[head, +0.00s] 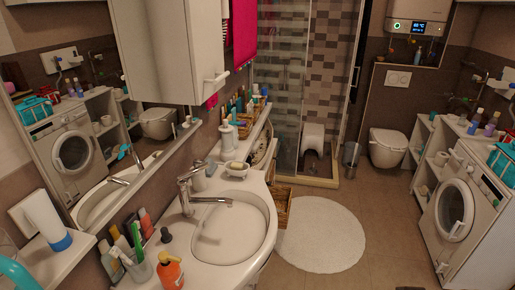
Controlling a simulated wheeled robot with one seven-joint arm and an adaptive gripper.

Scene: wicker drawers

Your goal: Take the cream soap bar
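A small pale soap dish (237,169) stands on the far end of the white washbasin counter, behind the tap. A cream-coloured bar (237,165) seems to lie in it, but it is too small to make out clearly. My gripper is not in the head view.
The basin (230,228) has a chrome tap (190,192). An orange soap bottle (170,270) and a cup with toothbrushes (140,268) stand at the near left. A wicker drawer (283,207) shows below the counter. A round white rug (322,236) lies on open floor; a washing machine (462,215) stands right.

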